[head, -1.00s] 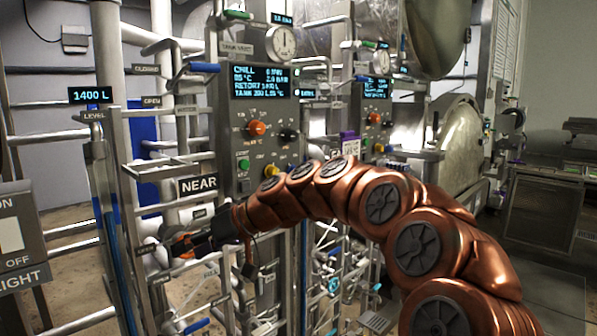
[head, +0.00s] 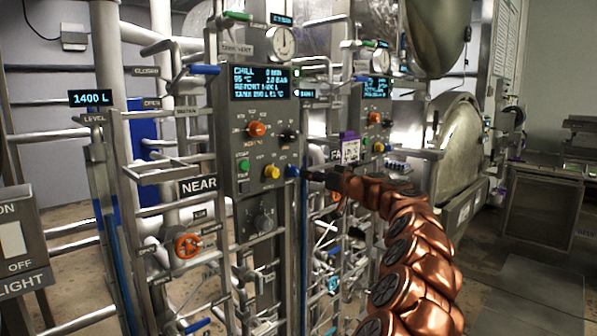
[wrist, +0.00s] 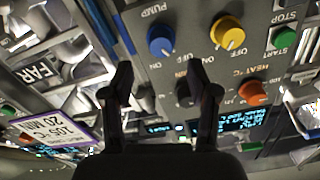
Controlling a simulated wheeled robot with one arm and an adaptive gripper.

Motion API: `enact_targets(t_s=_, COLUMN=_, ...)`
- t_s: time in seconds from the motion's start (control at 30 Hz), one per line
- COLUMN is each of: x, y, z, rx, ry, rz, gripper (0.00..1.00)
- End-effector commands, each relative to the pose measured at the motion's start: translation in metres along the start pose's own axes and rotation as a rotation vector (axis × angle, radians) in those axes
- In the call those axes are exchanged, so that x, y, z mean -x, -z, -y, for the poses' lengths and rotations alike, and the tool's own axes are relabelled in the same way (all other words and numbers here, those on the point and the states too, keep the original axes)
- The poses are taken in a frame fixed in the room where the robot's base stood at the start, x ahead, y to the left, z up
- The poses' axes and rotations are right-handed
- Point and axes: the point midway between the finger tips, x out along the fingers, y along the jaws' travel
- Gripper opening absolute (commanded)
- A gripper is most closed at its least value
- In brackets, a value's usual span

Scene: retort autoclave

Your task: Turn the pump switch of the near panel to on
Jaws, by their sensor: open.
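The near panel (head: 240,110) is a grey box with a lit display, beside the NEAR sign (head: 198,186). Its pump switch is a blue knob (head: 292,171) at the lower right corner. In the wrist view the picture is turned over, and the blue knob (wrist: 160,40) sits under the PUMP label. My gripper (head: 312,175) is just right of the knob. In the wrist view the open fingers (wrist: 160,75) straddle the line to the blue knob, apart from it and with nothing between them.
A yellow knob (wrist: 227,32), a green start button (wrist: 285,38) and an orange heat knob (wrist: 253,92) are on the same panel. A black knob (wrist: 188,95) is partly behind my right finger. The far panel (head: 375,105) stands behind, with a purple-and-white tag (head: 350,148) near it.

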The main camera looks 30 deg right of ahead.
Motion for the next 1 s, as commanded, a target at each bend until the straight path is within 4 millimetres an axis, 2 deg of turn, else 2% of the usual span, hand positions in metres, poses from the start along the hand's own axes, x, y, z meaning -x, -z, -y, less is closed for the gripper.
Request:
enact_targets(t_s=0.5, x=-0.053, y=0.001, z=0.002, rx=0.000, ry=0.001, rz=0.003, gripper=0.59)
enact_targets(t_s=0.7, x=-0.064, y=0.000, z=0.001, rx=0.000, ry=0.001, rz=0.003, gripper=0.59)
enact_targets(t_s=1.0, x=-0.066, y=0.000, z=0.001, rx=-0.001, ry=0.002, rz=0.000, gripper=0.59)
